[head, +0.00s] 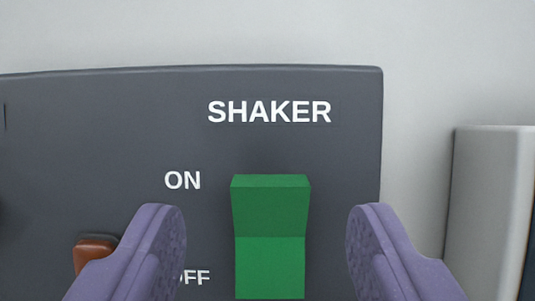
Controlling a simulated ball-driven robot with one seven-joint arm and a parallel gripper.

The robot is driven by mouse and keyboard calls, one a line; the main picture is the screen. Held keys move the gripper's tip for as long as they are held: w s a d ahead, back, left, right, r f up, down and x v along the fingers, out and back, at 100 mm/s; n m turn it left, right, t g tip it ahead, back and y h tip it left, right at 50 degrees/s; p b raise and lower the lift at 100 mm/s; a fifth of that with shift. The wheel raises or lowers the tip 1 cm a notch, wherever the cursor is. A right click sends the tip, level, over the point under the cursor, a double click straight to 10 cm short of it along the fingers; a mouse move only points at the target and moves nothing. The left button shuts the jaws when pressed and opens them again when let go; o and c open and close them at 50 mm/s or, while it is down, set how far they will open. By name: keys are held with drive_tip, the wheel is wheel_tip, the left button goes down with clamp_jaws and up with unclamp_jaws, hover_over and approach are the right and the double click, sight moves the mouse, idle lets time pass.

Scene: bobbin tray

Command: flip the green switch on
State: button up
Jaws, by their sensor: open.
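The green switch (271,236) is a rocker on a dark grey panel (300,150) under the white word SHAKER. White ON lettering stands to its upper left and partly covered OFF lettering to its lower left. The switch shows a darker upper face and a brighter lower face; its bottom is cut by the picture edge. I cannot tell for sure which way it is set. My gripper (265,235) is open, with one purple finger left of the switch and one right of it. Neither finger visibly touches it.
An orange-brown part (94,252) sits on the panel at lower left, partly behind my left finger. A pale grey upright object (490,210) stands right of the panel. The light wall (200,35) above the panel is bare.

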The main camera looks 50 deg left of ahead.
sight(270, 237)
drive_tip(key=shift+w+p+x, duration=0.2)
drive_tip(key=shift+p+x, duration=0.1)
drive_tip(key=shift+x, duration=0.8)
drive_tip(key=shift+r, duration=0.1)
drive_tip(key=shift+a, duration=0.1)
drive_tip(key=shift+c, duration=0.4)
